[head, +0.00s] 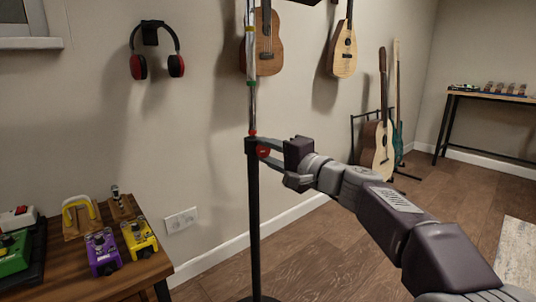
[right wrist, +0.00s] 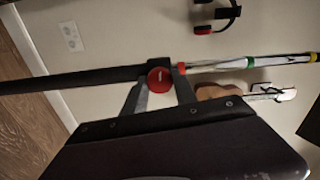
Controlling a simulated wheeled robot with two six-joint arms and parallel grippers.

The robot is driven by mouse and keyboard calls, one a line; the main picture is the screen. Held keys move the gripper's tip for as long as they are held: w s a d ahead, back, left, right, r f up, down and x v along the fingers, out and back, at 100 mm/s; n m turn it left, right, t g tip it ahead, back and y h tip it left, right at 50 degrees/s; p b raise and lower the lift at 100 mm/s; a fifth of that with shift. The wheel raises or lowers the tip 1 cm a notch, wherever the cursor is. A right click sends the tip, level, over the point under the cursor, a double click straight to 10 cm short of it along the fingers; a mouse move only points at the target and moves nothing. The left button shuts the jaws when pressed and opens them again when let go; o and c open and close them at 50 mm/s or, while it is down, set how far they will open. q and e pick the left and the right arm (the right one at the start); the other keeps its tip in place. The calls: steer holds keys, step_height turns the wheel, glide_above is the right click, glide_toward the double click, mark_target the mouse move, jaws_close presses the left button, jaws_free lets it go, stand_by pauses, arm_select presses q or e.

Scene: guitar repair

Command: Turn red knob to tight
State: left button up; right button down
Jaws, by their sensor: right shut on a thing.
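The red knob (head: 263,152) sits on the side of a black upright stand (head: 254,210), at the collar where a thinner silver pole (head: 252,105) comes out of the top. My right gripper (head: 268,150) reaches it from the right and is shut on the knob. In the right wrist view the red knob (right wrist: 160,79) shows between the two grey fingers (right wrist: 157,92), against the black collar. The silver pole bears green, yellow and red bands. My left gripper is not in view.
A wooden table (head: 150,270) at the lower left holds several pedals and a yellow-handled tool. Guitars (head: 268,45) and headphones (head: 156,50) hang on the wall. More guitars (head: 378,145) stand at the back right. The floor around the stand is clear.

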steer(key=m, duration=0.3)
steer(key=shift+m, duration=0.4)
steer(key=m, duration=0.3)
steer(key=shift+m+p, duration=0.3)
steer(key=shift+p, duration=0.1)
steer(key=m+p, duration=0.1)
steer(key=m, duration=0.3)
steer(key=shift+f+m+p, duration=0.1)
steer(key=shift+m+p, duration=0.55)
steer(key=shift+m, duration=1.25)
steer(key=c, duration=1)
jaws_free()
